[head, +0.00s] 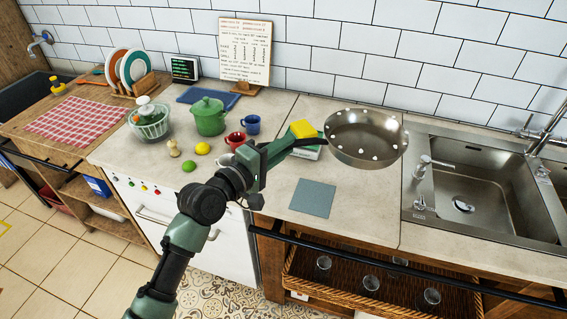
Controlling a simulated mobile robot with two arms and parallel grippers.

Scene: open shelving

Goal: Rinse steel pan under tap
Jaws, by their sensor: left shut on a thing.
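The steel pan (352,118) is held above the counter, left of the sink, its open inside facing me with several pale spots in it. My left gripper (285,148) is shut on the pan's dark handle (308,141). The steel sink (478,190) is at the right, with a small tap (428,165) at its left rim and a larger tap (540,128) at its back right. No running water shows. My right gripper is not in view.
A grey-blue cloth (312,198) lies on the front counter. A green pot (208,117), red mug (236,140), blue mug (252,124) and lemon (202,148) stand at left.

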